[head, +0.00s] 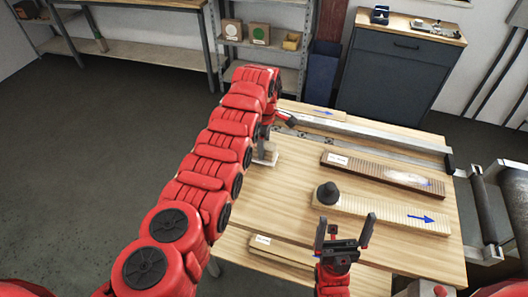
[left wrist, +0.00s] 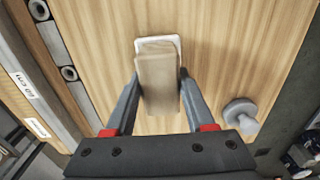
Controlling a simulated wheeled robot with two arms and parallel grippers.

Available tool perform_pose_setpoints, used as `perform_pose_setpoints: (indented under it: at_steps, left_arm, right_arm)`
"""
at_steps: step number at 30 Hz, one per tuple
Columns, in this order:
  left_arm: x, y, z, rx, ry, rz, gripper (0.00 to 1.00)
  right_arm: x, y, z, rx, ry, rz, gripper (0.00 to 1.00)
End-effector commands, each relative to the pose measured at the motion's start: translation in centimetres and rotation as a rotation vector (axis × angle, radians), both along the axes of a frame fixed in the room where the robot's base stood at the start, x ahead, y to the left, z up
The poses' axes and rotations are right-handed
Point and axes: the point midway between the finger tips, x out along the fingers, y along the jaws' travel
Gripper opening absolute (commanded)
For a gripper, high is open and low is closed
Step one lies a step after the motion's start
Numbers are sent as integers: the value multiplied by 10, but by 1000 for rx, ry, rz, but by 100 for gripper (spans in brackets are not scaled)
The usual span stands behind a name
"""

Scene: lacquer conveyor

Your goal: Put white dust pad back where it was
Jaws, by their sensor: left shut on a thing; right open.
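The white dust pad is a beige block with a white rim around its far end. In the left wrist view the pad (left wrist: 158,80) sits between the fingers of my left gripper (left wrist: 158,88), which is shut on it. In the head view the pad (head: 265,155) shows at the table's left part, below my left gripper (head: 270,138), partly hidden by my arm. I cannot tell whether it touches the wooden table (head: 285,190). My right gripper (head: 345,234) is open and empty, fingers up, over the table's front part.
A pale grooved board (head: 385,212) carries a dark knob (head: 328,193). A brown board (head: 350,166) has white dust (head: 403,178) on it. Another labelled board (head: 285,250) lies in front. A metal rail (head: 370,130) runs along the back. A roller conveyor (head: 490,215) stands at right.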

Motion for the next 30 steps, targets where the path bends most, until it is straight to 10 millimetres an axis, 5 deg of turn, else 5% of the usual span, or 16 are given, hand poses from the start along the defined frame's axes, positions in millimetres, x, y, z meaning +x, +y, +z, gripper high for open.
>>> perform_pose_setpoints:
  at_steps: [20, 21, 25, 30]
  left_arm:
    - [1, -1, -19, -1, -6, -1, 0]
    - [1, -1, -17, -1, -6, -1, 62]
    - [1, 0, -16, -1, -6, -1, 84]
    - [1, 0, -16, -1, -5, -1, 84]
  right_arm:
    - [0, 0, 1, 0, 1, 0, 100]
    - [0, 0, 3, 0, 1, 0, 100]
    - [0, 0, 3, 0, 1, 0, 100]
    - [0, 0, 3, 0, 1, 0, 100]
